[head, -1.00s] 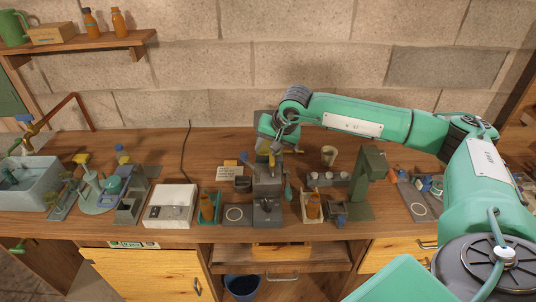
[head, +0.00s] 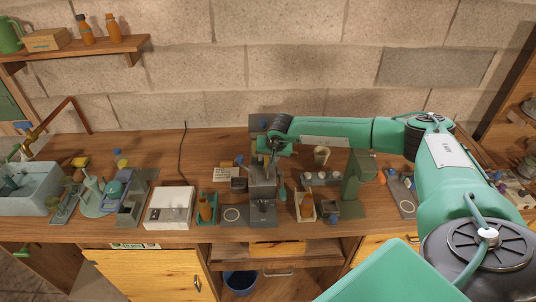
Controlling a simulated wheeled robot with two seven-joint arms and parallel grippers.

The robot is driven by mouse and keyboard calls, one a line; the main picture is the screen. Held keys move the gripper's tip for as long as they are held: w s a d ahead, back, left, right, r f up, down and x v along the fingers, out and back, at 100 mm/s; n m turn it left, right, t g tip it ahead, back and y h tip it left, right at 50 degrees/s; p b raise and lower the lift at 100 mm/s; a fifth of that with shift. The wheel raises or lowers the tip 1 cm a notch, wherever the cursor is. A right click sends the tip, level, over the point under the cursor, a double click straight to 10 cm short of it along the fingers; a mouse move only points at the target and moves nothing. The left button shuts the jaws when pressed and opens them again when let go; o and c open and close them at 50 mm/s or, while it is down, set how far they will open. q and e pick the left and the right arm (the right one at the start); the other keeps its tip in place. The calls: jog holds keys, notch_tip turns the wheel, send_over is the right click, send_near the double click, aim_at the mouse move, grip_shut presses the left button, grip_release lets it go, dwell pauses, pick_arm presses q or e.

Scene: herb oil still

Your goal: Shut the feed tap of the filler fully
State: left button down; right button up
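The filler, which I take to be the grey upright device (head: 262,190), stands at the middle of the bench in the head view. My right gripper (head: 269,166) comes in from the right and points down at the filler's top. It is at or just above the upper part, where I take the feed tap to be. The gripper covers this spot, so I cannot see the tap's handle or its angle. The fingers are too small and overlapped to show whether they are open or touching anything. My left gripper is not in view.
A white box device (head: 170,208) and a small teal stand with an orange bottle (head: 206,210) are left of the filler. A brick wall rises behind.

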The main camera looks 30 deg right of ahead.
jog(key=shift+w+f, duration=0.25)
jog(key=shift+f, duration=0.4)
jog(key=shift+c, duration=0.2)
grip_shut()
